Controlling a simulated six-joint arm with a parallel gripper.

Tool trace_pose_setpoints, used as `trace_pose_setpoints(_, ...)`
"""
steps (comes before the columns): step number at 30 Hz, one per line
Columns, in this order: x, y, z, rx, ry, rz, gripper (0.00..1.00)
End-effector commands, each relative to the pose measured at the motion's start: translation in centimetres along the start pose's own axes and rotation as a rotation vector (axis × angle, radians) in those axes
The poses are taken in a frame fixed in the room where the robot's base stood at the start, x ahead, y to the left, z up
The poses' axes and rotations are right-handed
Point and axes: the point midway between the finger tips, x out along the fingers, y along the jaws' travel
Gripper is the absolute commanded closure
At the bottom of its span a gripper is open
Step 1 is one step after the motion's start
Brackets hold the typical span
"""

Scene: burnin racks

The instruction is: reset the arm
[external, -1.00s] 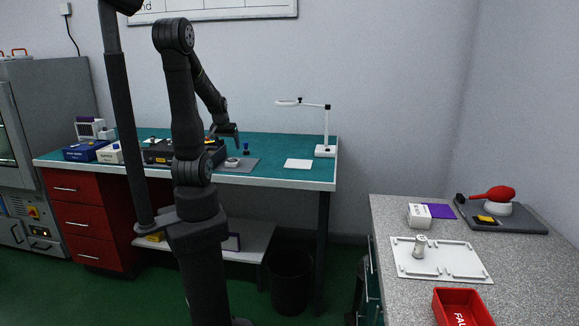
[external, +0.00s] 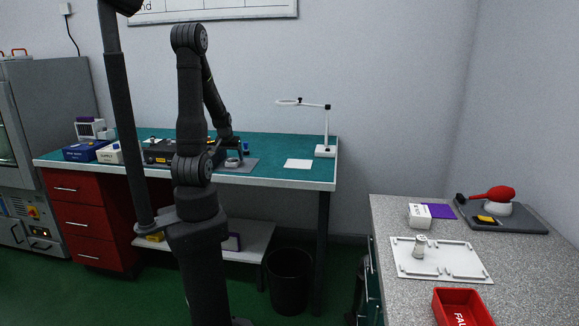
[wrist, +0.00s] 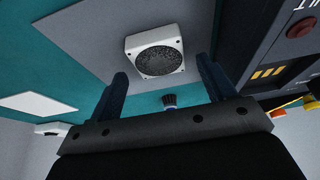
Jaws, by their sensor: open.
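My gripper (wrist: 163,82) is open and empty in the wrist view, its two dark fingers spread apart. A small white square block with a round dark mesh face (wrist: 155,52) lies on the grey mat (wrist: 100,25), just beyond the fingertips and between their lines. In the external view my gripper (external: 233,152) hangs low over the teal workbench (external: 275,150), close above this white block (external: 233,162). Whether it touches the block cannot be told.
A dark box with a red button and yellow marks (wrist: 285,65) stands right of the fingers. A dark-blue-topped knob (wrist: 169,100) shows between them. The side counter holds a white tray (external: 465,260) and red bin (external: 460,292).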

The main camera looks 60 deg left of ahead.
Motion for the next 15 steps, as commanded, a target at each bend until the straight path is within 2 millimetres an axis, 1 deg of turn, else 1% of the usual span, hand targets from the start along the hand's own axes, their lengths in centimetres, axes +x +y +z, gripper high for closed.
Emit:
trace_pose_setpoints(1,-0.7,0.0,-0.4,0.000,0.004,0.000,0.24)
trace_pose_setpoints(5,-2.4,0.1,-1.0,0.001,0.003,0.000,0.24)
trace_pose_setpoints(9,-3.9,2.0,-0.4,0.006,0.002,0.003,0.24)
trace_pose_setpoints(15,-5.9,4.3,0.2,0.005,0.001,0.002,0.24)
